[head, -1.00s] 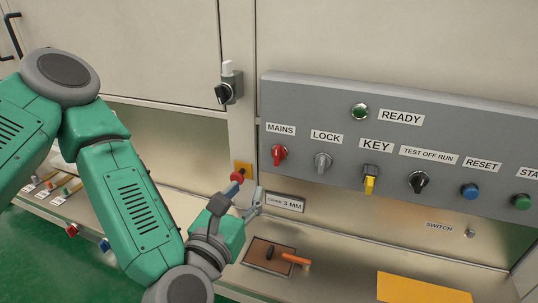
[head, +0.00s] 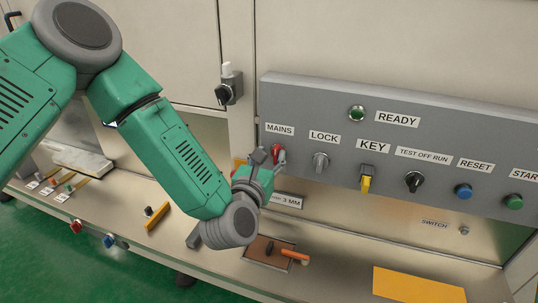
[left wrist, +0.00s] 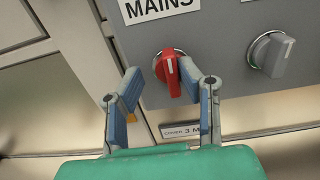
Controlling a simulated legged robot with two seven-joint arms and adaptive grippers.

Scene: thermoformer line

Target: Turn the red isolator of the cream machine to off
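The red isolator (left wrist: 171,72) is a red rotary handle under the MAINS label (left wrist: 158,6) on the grey panel. In the left wrist view its grip stands close to upright, tilted a little. In the head view the isolator (head: 277,152) is partly hidden by my left gripper (head: 270,156). In the left wrist view my left gripper (left wrist: 166,84) is open, one finger to each side of the red handle. The fingers look apart from it; the exact depth is hard to tell. My right gripper is not in view.
Right of the isolator on the panel (head: 330,100) are a grey LOCK knob (head: 320,161), a yellow key (head: 366,183), a black selector (head: 414,181) and blue and green buttons. A tool with an orange handle (head: 295,256) lies on the ledge below. A black-handled latch (head: 226,94) is upper left.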

